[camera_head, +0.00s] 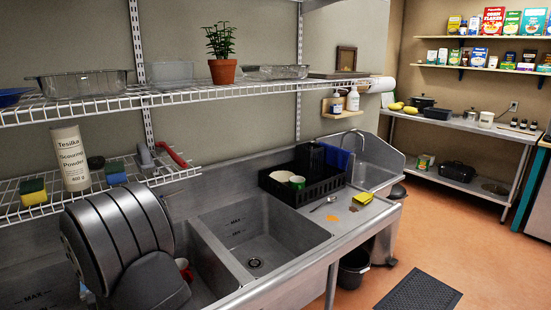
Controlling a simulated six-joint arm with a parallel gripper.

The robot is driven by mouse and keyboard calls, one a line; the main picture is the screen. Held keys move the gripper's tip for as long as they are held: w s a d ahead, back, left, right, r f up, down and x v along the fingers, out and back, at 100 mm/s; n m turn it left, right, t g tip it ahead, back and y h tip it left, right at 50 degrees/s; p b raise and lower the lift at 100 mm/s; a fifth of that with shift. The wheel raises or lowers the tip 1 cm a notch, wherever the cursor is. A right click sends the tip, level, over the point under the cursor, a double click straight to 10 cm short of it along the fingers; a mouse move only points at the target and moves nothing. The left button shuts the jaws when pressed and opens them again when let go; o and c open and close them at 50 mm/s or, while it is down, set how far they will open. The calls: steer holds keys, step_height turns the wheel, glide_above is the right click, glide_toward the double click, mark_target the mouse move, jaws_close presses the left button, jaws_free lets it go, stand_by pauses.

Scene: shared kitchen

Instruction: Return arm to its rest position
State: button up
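A large grey rounded body with banded rings fills the lower left of the head view; it looks like a link of my own arm. It stands in front of the left sink basin (205,258) and the lower wire shelf (112,192). My gripper does not show, so I cannot see its fingers or whether it holds anything.
The right basin (265,235) looks empty. A black dish rack (300,192) holds cups. A spoon and yellow sponge (363,198) lie on the drainboard. Scouring powder (70,158) and sponges stand on the lower shelf. A red-and-white item (184,268) is in the left basin.

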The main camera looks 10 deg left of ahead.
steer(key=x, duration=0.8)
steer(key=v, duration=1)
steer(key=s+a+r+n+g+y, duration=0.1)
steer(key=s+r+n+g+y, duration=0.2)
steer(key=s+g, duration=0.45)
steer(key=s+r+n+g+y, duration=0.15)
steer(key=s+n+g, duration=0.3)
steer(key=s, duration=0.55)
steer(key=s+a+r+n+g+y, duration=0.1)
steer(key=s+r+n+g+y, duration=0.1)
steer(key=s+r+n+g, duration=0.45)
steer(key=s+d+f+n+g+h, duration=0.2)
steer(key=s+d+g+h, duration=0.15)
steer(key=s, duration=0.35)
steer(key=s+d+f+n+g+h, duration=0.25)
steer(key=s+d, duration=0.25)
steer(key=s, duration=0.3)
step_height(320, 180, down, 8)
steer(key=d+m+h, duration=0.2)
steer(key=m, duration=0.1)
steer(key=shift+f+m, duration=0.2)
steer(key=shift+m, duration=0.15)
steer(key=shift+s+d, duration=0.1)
